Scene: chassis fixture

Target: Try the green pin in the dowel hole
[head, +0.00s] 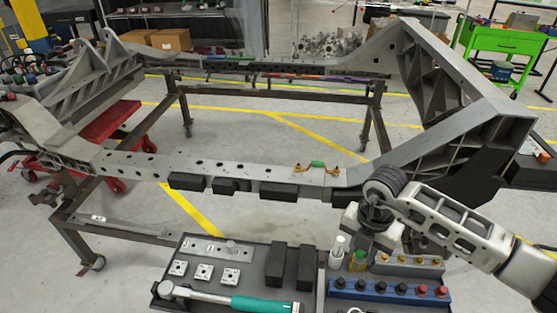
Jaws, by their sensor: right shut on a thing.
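My right gripper (360,246) reaches in from the right and points down over the back right of the dark tray. A small green and yellow piece (359,262), seemingly the green pin, shows right at its fingertips. The jaws are shut on it, though the fingertips are small and partly hidden. A light grey plate (204,243) with small holes lies at the tray's back left, with a grey peg (232,247) standing at it. The chassis rail (235,172) also has a row of holes. I cannot tell which is the dowel hole. My left gripper is not in view.
The tray (258,262) holds black blocks (289,266), small white squares (203,272) and a teal-handled tool (262,304). A white bottle (337,252) stands beside the gripper. A blue rack (388,291) of knobs and a grey rack (408,264) lie to the right.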

